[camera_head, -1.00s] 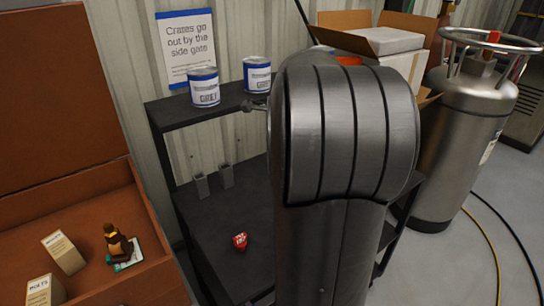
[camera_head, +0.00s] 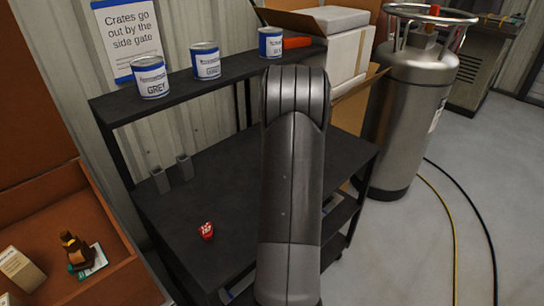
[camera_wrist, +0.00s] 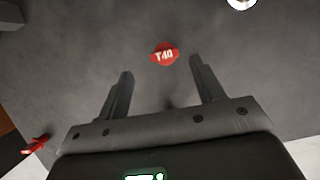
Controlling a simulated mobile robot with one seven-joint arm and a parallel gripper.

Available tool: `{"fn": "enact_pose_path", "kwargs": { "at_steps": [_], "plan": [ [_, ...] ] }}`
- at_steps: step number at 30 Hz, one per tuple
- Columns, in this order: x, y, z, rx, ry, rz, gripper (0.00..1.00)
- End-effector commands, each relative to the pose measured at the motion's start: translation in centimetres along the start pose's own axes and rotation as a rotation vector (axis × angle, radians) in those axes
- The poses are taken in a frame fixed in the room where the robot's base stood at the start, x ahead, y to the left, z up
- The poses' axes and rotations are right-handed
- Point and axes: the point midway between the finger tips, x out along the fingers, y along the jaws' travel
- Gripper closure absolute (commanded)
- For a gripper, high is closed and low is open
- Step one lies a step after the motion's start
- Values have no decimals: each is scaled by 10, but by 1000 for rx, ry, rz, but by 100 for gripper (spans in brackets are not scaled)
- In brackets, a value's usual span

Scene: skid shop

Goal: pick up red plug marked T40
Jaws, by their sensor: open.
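The red plug marked T40 (camera_wrist: 164,54) lies on a dark grey surface in the wrist view, just beyond my fingertips and roughly between their lines. In the head view, a small red plug with white marking (camera_head: 206,231) lies on the dark lower shelf (camera_head: 240,165), left of my arm. My gripper (camera_wrist: 160,66) is open with nothing between its fingers, and the plug is not held. In the head view my gripper is hidden from sight by my arm.
A second red piece (camera_wrist: 38,145) shows at lower left in the wrist view. Two grey square holders (camera_head: 173,172) stand at the shelf's back left. Paint cans (camera_head: 207,62) line the upper shelf. An open brown crate (camera_head: 110,275) stands left; a gas cylinder (camera_head: 405,110) stands right.

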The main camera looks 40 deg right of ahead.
Motion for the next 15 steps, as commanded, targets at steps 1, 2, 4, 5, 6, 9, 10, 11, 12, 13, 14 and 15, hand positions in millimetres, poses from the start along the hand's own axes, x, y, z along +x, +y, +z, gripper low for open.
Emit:
{"fn": "enact_pose_path", "kwargs": {
  "at_steps": [1,2,4,5,6,9,10,11,12,13,14,15],
  "plan": [
    [7,0,0,0,0,0,38],
    [9,0,0,0,0,0,38],
    [14,-1,0,0,0,0,38],
    [16,-1,0,0,0,0,38],
    [18,-2,-1,0,0,0,38],
    [30,-4,-2,1,0,1,38],
    [35,-4,-2,1,0,1,38],
    [39,-5,-2,1,1,2,38],
    [45,-6,-3,1,1,2,38],
    [50,-6,-3,0,1,1,38],
    [55,-6,-2,-1,1,1,38],
    [59,-6,-2,-1,0,0,38]
  ]
}}
